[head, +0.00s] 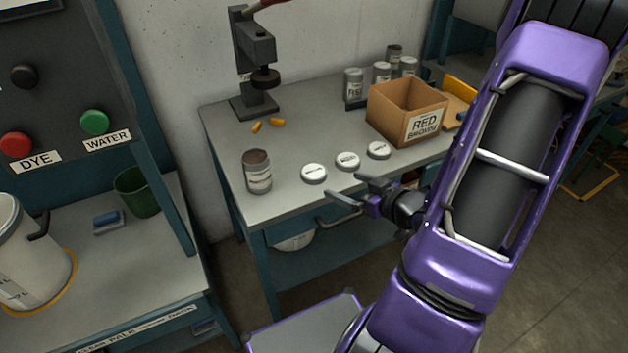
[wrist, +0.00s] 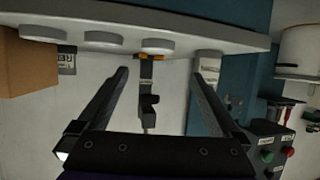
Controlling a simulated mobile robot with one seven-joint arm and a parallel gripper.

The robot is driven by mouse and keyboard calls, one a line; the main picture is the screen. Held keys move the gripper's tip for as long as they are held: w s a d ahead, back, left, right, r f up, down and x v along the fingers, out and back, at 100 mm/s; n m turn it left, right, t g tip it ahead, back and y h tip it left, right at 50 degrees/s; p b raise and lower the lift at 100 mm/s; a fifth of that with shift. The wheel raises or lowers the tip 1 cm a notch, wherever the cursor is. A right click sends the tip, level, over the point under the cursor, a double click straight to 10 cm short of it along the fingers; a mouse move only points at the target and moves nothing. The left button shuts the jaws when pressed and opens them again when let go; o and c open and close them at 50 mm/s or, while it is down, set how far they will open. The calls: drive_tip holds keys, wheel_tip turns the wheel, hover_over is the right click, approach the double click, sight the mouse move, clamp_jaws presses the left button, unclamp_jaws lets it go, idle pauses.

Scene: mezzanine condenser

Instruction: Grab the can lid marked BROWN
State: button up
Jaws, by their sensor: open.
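Three round white can lids lie in a slanting row on the workbench: a left lid (head: 314,173), a middle lid (head: 347,161) and a right lid (head: 378,150). Each has small dark lettering, too small to read, so I cannot tell which is BROWN. My gripper (head: 352,190) is open and empty, just off the bench's front edge, near the left and middle lids. In the wrist view, which looks upside down, the left lid (wrist: 158,46) shows beyond the gap between my open fingers (wrist: 160,75). The other lids (wrist: 100,38) show to its left.
An open can (head: 257,172) stands left of the lids on the workbench (head: 290,205). A cardboard box marked RED (head: 405,112), partly legible below, stands behind them. A press (head: 255,65), orange bits (head: 277,122) and several grey cans (head: 382,72) are farther back.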

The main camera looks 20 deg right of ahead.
sight(314, 171)
drive_tip(key=b+x, duration=0.1)
drive_tip(key=x, duration=1.1)
drive_tip(key=shift+w+d+f, duration=0.1)
drive_tip(key=shift+w+f, duration=0.05)
drive_tip(key=shift+w, duration=0.25)
drive_tip(key=shift+c, duration=0.3)
drive_tip(key=c, duration=1)
drive_tip(key=shift+c, duration=0.2)
